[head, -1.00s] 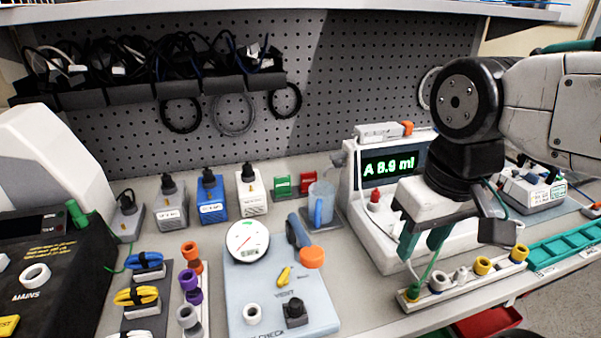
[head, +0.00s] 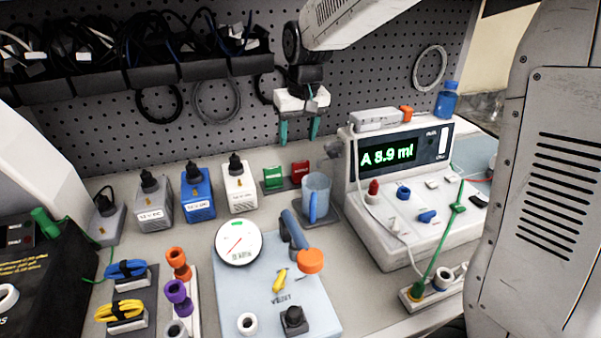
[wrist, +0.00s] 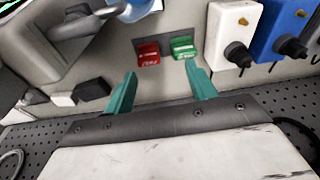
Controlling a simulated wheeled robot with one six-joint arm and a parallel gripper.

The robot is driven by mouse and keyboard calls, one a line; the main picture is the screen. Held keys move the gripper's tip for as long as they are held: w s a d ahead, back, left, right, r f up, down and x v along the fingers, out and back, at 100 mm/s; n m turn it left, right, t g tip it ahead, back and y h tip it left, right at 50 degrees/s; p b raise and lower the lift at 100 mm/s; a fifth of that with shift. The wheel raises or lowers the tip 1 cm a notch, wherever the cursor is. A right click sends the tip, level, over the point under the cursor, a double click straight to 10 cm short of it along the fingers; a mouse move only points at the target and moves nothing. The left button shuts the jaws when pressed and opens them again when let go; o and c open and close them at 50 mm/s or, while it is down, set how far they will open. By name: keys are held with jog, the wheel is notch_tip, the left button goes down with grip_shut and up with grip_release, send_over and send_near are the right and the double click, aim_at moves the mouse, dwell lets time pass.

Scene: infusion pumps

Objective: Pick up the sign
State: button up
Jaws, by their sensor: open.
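Two small signs stand side by side on a dark base at the back of the bench: a green sign (head: 273,177) on the left and a red sign (head: 299,172) on the right. In the wrist view the red sign (wrist: 147,53) is on the left and the green sign (wrist: 184,48) on the right, both just beyond the fingertips. My gripper (head: 299,134) hangs above and behind the signs, near the pegboard, with its teal fingers apart and empty. In the wrist view my gripper (wrist: 160,80) frames the gap around both signs without touching them.
The white power block (head: 239,190) and blue power block (head: 198,197) are to the left. The pump (head: 400,200) stands further right.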

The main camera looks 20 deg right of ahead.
send_over(301, 162)
jog(key=shift+m+g+h, duration=0.3)
jog(key=f, duration=0.7)
jog(key=shift+s, duration=0.4)
jog(key=f, duration=0.5)
jog(key=w+f, duration=0.1)
jog(key=f, duration=0.1)
jog(key=shift+a+f, duration=0.1)
jog(key=shift+f, duration=0.2)
jog(key=c, duration=0.7)
